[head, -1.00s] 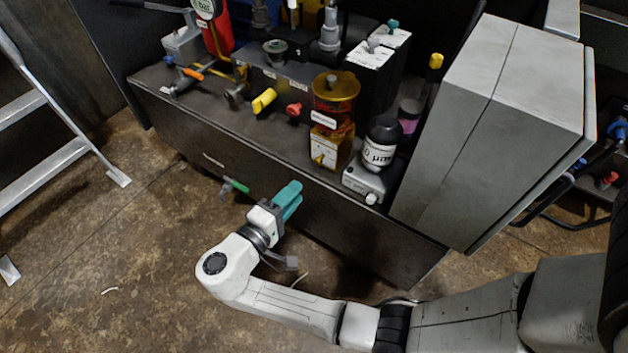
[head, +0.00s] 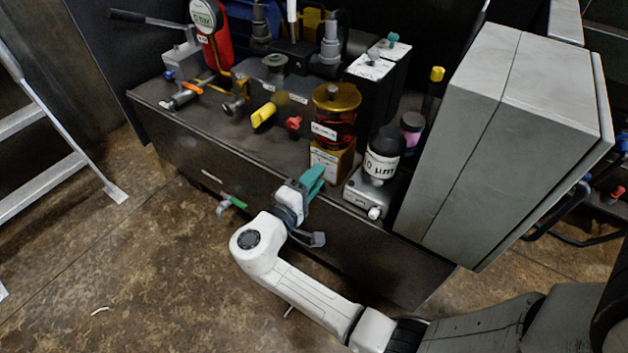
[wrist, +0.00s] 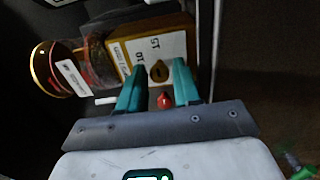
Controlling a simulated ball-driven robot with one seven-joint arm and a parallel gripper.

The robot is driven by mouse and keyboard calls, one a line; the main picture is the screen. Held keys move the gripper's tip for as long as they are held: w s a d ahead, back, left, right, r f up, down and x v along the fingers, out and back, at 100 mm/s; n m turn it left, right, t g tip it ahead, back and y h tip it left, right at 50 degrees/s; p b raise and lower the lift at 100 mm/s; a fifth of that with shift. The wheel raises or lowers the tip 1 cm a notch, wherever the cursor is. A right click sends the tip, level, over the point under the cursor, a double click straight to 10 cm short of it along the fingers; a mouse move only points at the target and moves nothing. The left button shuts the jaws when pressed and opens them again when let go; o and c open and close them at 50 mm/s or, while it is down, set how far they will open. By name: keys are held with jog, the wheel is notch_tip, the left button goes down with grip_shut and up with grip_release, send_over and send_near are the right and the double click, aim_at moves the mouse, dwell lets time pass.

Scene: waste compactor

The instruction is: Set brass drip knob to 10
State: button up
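The brass drip knob (wrist: 159,71) shows in the wrist view on the pale dial face (wrist: 150,48) of a brass-coloured block, with "10" and "15" printed near it. Its pointer setting is too small to read. The block (head: 333,160) stands under an amber bowl (head: 335,112) on the bench; my gripper covers its lower front in the head view, hiding the knob. My gripper (wrist: 158,82) has teal fingers apart, with the knob between and just beyond their tips; I cannot tell whether they touch it. In the head view my gripper (head: 313,177) is at the bench's front edge.
A black-and-white bottle unit (head: 382,160) stands close right of the block, then a large grey cabinet (head: 500,130). A red knob (head: 293,123) and yellow handle (head: 264,115) are to the left. A green-handled valve (head: 237,202) juts from the bench front.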

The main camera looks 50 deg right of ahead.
jog(key=shift+d, duration=0.1)
jog(key=shift+c, duration=0.5)
grip_shut()
jog(key=shift+r+p, duration=0.15)
jog(key=shift+p, duration=0.25)
jog(key=shift+r+n+p, duration=0.15)
jog(key=shift+n+p, duration=0.85)
jog(key=shift+p, duration=0.25)
jog(key=n+p, duration=0.2)
jog(key=p, duration=0.1)
jog(key=shift+n, duration=0.3)
jog(key=n+p, duration=0.4)
jog(key=shift+f+n+p, duration=0.25)
jog(key=shift+n+p, duration=0.8)
jog(key=shift+n, duration=0.55)
jog(key=shift+f, duration=0.1)
